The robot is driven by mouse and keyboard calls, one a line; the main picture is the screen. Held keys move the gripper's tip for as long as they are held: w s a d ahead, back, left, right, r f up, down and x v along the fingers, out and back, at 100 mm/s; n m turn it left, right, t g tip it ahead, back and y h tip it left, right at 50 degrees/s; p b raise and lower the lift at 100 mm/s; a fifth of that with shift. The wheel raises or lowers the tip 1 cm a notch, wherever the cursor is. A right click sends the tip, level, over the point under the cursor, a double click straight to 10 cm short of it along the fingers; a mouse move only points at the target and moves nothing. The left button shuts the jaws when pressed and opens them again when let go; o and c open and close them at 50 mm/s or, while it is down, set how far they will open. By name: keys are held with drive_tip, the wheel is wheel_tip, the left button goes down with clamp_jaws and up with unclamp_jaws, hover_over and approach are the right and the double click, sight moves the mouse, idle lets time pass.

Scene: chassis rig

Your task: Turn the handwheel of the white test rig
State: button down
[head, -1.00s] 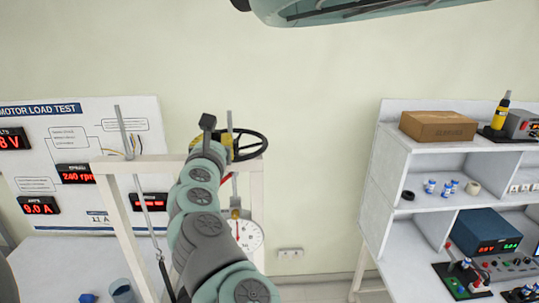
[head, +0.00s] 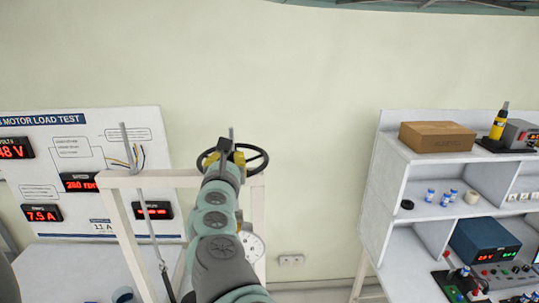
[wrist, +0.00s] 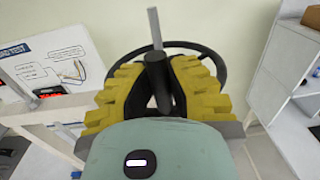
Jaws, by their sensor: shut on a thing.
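The black handwheel (head: 262,151) sits on top of the white test rig frame (head: 118,220) in the head view. In the wrist view the wheel's rim (wrist: 222,62) curves behind my gripper (wrist: 157,82). My gripper (head: 227,157) has yellow ridged fingers closed on the wheel's dark upright handle (wrist: 156,80), one finger on each side. A grey threaded rod stands up just beyond the handle. My arm hides the near part of the wheel and most of the dial gauge (head: 255,246) below it.
A white panel (head: 110,145) with red displays stands on the left; one reads 7.5 A. A white shelf unit (head: 385,180) on the right carries a cardboard box (head: 437,136), bottles and instruments.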

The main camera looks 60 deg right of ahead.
drive_tip(key=c, duration=0.9)
unclamp_jaws()
drive_tip(key=shift+s, duration=0.1)
drive_tip(key=v, duration=0.7)
drive_tip(key=shift+s+a, duration=0.15)
drive_tip(key=shift+a, duration=0.05)
